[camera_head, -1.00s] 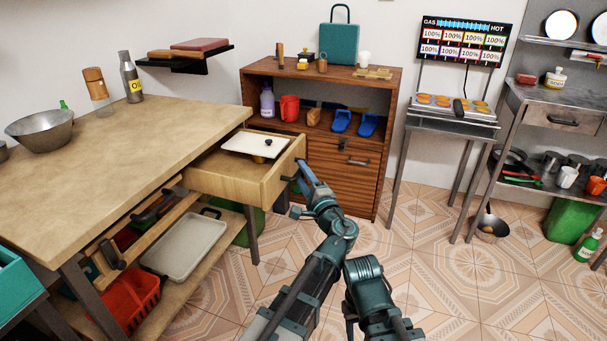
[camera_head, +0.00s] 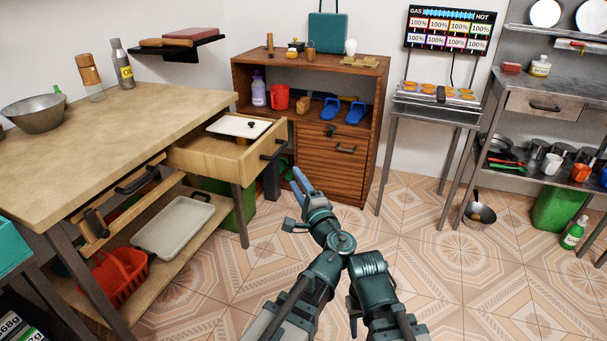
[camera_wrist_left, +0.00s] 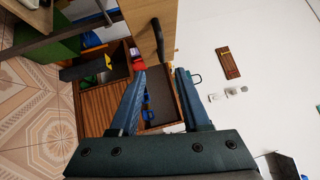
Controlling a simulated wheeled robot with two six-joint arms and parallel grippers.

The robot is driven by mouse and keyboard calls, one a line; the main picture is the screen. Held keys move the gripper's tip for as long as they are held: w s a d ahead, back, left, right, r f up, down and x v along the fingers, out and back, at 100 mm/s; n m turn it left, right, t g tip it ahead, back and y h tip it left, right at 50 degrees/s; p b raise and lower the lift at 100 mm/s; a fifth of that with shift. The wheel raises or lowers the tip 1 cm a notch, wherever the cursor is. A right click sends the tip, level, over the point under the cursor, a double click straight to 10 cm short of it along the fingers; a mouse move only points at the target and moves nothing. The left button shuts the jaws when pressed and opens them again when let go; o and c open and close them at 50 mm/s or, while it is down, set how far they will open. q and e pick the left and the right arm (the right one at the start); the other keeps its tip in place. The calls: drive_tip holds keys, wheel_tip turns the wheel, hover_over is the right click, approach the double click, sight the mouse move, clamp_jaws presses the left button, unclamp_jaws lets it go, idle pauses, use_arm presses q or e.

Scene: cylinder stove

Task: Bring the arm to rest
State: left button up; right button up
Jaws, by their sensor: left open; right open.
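My left gripper (camera_head: 290,204) is open and empty over the floor, a little below and right of the open table drawer (camera_head: 205,158). Its fingers are apart from the drawer's dark handle (camera_head: 274,149). In the left wrist view the two blue fingers of the left gripper (camera_wrist_left: 160,73) are spread with nothing between them, and a dark handle (camera_wrist_left: 158,38) lies beyond the tips. My right arm (camera_head: 372,275) shows folded beside the left one; its gripper's jaws do not show.
A white lid (camera_head: 239,126) lies over the open drawer. A brown cabinet (camera_head: 340,165) stands behind, a narrow stand (camera_head: 430,112) and metal shelf (camera_head: 540,103) to the right. The middle floor is clear.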

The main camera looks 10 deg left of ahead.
use_arm(q)
drive_tip(key=s+a+f+n+g+h, duration=0.1)
drive_tip(key=s+a+f+n+g, duration=0.3)
drive_tip(key=f, duration=0.3)
drive_tip(key=s+a+f+n+g, duration=0.2)
drive_tip(key=a+f+n+g, duration=0.25)
drive_tip(key=a+f, duration=0.2)
drive_tip(key=s+d+f+n+g+h, duration=0.4)
drive_tip(key=s+d+f+g+h, duration=0.35)
drive_tip(key=s+f+h, duration=0.3)
drive_tip(key=s+d+r+m+y+p, duration=0.1)
drive_tip(key=s+d+r+m+p, duration=0.1)
drive_tip(key=s+d+r+p, duration=0.3)
drive_tip(key=s+d+r+m+y+p, duration=0.1)
drive_tip(key=d+r+m+p, duration=0.15)
drive_tip(key=d, duration=0.35)
wheel_tip(320, 180, up, 37)
drive_tip(key=p, duration=3.7)
drive_tip(key=shift+w+d+f+n, duration=0.15)
drive_tip(key=shift+d+f+n, duration=0.1)
drive_tip(key=shift+n, duration=0.15)
